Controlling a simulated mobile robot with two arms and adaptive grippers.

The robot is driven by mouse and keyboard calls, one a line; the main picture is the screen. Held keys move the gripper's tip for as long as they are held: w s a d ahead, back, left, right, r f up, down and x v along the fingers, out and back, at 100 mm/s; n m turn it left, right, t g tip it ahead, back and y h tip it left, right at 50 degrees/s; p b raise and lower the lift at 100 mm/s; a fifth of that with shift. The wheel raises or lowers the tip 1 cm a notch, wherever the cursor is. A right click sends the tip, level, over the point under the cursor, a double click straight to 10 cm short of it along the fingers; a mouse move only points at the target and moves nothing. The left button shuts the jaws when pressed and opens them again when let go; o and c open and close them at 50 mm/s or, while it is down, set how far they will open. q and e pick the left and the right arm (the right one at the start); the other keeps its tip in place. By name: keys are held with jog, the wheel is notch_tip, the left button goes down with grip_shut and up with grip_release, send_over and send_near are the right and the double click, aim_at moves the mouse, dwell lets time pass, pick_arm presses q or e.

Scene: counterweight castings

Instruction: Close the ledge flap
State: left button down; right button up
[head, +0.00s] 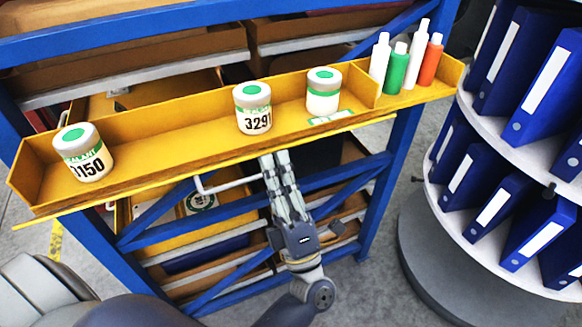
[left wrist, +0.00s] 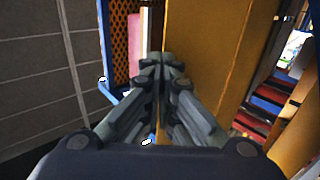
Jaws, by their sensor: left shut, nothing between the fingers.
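The yellow ledge (head: 180,135) runs across the front of a blue rack in the head view. A thin bright yellow strip (head: 130,198) along its front lower edge looks like the flap seen nearly edge-on; I cannot tell its exact angle. My left gripper (head: 273,157) points up at this strip from below, fingers together and empty. Its tips are at or just under the strip; contact is unclear. In the left wrist view the shut fingers (left wrist: 162,62) are beside a broad yellow panel (left wrist: 205,60) on their right. My right gripper is not in view.
On the ledge stand a jar marked 1150 (head: 83,152), a jar marked 3291 (head: 253,108), a third jar (head: 323,92) and several bottles (head: 398,67) at the right end. A white bent rod (head: 225,186) sits below. A round shelf with blue binders (head: 510,165) is at right.

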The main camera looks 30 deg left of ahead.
aim_at(270, 150)
pick_arm(q)
jog(key=a+r, duration=0.1)
jog(key=w+a+r, duration=0.1)
jog(key=r, duration=0.1)
jog(key=shift+w+g+h+p, duration=0.2)
jog(key=shift+g+h+p, duration=0.1)
jog(key=shift+w+a+r, duration=0.25)
jog(key=shift+r, duration=0.2)
jog(key=shift+w+a+r, duration=0.35)
jog(key=shift+a+r, duration=0.05)
jog(key=shift+w+a+r, duration=0.15)
jog(key=shift+w+a, duration=0.05)
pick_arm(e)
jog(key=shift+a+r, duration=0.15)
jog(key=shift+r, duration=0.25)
pick_arm(q)
jog(key=shift+a+b, duration=0.1)
jog(key=shift+b, duration=0.2)
